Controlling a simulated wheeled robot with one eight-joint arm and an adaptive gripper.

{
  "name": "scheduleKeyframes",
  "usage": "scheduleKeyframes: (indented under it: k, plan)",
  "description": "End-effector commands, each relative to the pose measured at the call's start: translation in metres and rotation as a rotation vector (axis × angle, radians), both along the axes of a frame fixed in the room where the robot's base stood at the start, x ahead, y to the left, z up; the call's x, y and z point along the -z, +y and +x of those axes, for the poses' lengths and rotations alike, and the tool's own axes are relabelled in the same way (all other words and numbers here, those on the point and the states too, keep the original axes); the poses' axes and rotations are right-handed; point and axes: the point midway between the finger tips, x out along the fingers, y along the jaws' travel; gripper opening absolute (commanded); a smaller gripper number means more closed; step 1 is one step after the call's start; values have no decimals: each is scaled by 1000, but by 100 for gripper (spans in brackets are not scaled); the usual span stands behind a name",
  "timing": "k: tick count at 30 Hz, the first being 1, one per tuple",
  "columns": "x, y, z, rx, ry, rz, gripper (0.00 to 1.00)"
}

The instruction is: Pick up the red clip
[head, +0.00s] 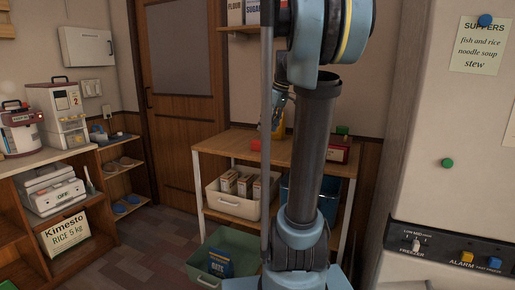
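A small red object (256,144), which looks like the red clip, lies on the wooden table (222,143), toward its left side. It is too small here to make out its shape. My gripper (278,130) points down above the table, just right of the red object and apart from it in the picture. My own arm hides part of the gripper, and I cannot see whether its fingers are open or shut.
A red box (338,153) and a green object (342,130) are at the table's right end. A white bin (232,206) with cartons stands on the shelf below, and a green bin (205,262) on the floor. The fridge (430,150) stands close on the right.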

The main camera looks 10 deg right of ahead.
Motion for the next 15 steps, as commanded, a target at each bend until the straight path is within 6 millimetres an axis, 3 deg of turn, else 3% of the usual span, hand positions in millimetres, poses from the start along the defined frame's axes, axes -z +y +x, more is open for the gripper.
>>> scheduleKeyframes:
  k: [1, 6, 10, 15]
  plan:
    - [-8, -6, 19, -29, -10, 6, 42]
    - [-29, -22, 68, -140, -52, 22, 42]
    - [-37, -31, 92, -197, -76, 29, 42]
    - [-40, -36, 106, -231, -91, 33, 42]
